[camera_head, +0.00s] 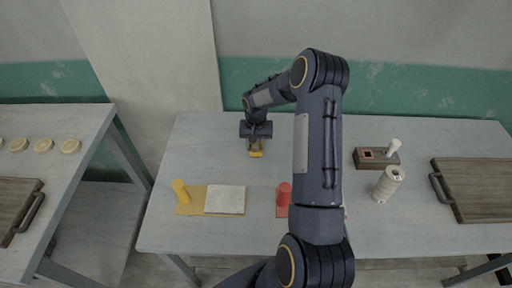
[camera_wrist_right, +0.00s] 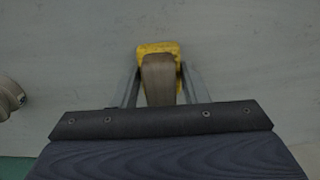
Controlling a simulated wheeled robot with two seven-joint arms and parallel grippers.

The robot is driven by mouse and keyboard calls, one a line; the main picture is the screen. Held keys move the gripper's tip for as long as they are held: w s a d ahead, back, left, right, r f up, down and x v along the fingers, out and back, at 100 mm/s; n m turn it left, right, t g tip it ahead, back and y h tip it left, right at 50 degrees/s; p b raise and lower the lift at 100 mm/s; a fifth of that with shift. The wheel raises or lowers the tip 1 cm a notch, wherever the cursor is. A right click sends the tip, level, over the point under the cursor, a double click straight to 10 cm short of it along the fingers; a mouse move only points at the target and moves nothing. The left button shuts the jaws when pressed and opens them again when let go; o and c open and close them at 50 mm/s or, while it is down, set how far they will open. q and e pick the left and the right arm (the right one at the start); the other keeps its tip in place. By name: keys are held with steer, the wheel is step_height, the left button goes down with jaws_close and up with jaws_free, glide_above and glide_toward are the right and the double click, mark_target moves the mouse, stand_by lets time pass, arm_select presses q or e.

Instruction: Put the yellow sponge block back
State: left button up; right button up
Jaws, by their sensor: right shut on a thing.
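The yellow sponge block (camera_head: 256,154) is at the tip of my right gripper (camera_head: 256,146), over the back middle of the table. In the right wrist view, a brownish upright part sits between the two fingers of the gripper (camera_wrist_right: 160,88), with the yellow block (camera_wrist_right: 158,47) showing behind it. The fingers are shut on it from both sides. I cannot tell whether the block touches the tabletop. A yellow base (camera_head: 192,208) carries a yellow cylinder (camera_head: 181,191) and a pale slab (camera_head: 226,199) in front, to the left. My left gripper is out of view.
My right arm hides part of the table's middle. A red cylinder (camera_head: 284,193) stands beside it. A dark block with a white peg (camera_head: 377,158), a spool (camera_head: 388,183) and a wooden tray (camera_head: 476,190) are to the right. A second table (camera_head: 62,151) is at left.

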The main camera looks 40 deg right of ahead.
steer(key=shift+f, duration=0.1)
steer(key=shift+f, duration=0.15)
steer(key=o, duration=0.7)
steer(key=shift+f, duration=0.1)
steer(key=o, duration=0.5)
